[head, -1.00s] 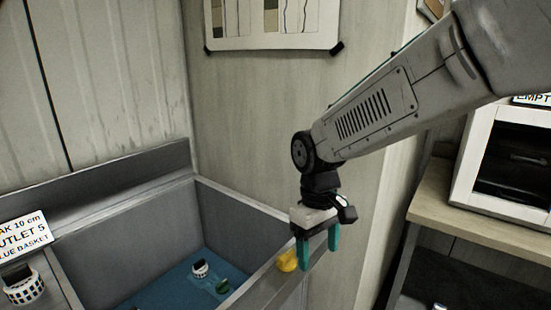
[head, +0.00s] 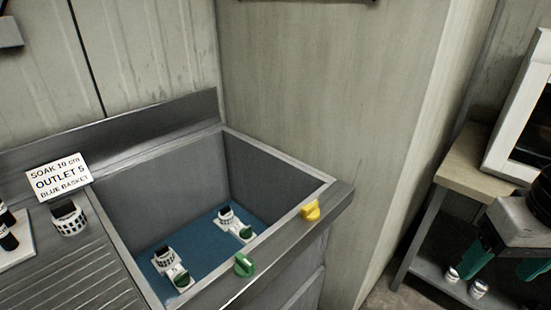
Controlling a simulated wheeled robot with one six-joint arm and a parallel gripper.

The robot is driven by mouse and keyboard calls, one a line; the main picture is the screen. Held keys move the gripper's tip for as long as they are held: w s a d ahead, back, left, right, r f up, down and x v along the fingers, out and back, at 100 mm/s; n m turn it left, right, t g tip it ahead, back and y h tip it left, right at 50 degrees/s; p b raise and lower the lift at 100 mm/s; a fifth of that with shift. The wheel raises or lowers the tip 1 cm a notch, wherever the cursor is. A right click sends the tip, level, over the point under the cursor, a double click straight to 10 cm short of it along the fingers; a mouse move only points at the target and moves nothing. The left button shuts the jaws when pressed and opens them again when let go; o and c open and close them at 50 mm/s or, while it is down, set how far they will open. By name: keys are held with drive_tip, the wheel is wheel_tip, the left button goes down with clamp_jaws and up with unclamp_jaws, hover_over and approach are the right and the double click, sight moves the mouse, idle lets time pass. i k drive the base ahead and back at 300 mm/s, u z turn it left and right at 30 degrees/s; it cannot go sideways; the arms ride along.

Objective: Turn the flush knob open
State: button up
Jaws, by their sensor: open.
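Two knobs are mounted on the sink's front rim. One is a yellow knob (head: 311,210) near the right corner, and one is a green knob (head: 244,264) nearer to me. Neither has a readable label, so I cannot tell by marking which is the flush knob. My gripper (head: 502,268) is at the lower right, well apart from both knobs. Its teal fingers are spread with nothing seen between them, and the right one is partly cut off or dark.
The grey sink (head: 150,172) holds blue water and white fittings with green parts. A wooden-topped bench (head: 470,165) stands at right.

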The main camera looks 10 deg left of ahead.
sight(243, 267)
drive_tip(key=z, duration=1.15)
drive_tip(key=k, duration=1)
drive_tip(key=u, duration=1.05)
drive_tip(key=i, duration=0.5)
drive_tip(key=u, duration=0.1)
